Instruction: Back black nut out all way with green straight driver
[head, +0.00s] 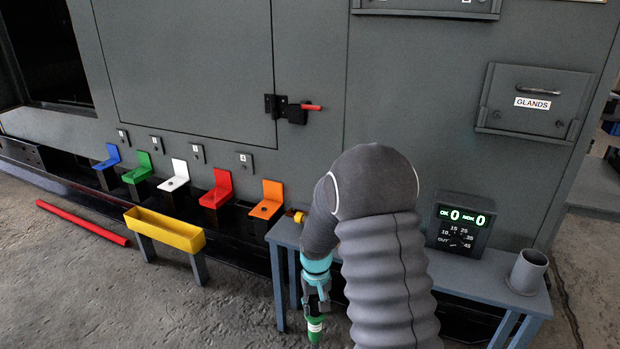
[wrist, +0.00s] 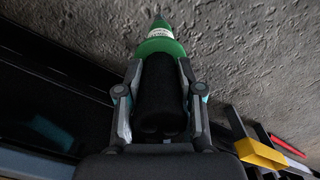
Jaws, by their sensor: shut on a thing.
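My gripper (head: 317,303) hangs in front of the left end of the grey-blue bench, pointing down. It is shut on the green straight driver (head: 315,327), whose green body with a white band shows below the fingers. In the wrist view the fingers of my gripper (wrist: 160,88) close on both sides of the driver's dark grip. The green part of the driver (wrist: 160,47) with a white label narrows away from the gripper, against the concrete floor. I cannot make out a black nut in either view. My arm hides part of the bench and wall.
Blue, green, white, red and orange brackets (head: 268,197) line the enclosure's foot. A yellow trough (head: 164,229) and red bar (head: 82,222) are left. The bench (head: 470,272) bears a counter box (head: 460,226) reading OK 0, NOK 0, and a grey cup (head: 527,271). Floor at front left is clear.

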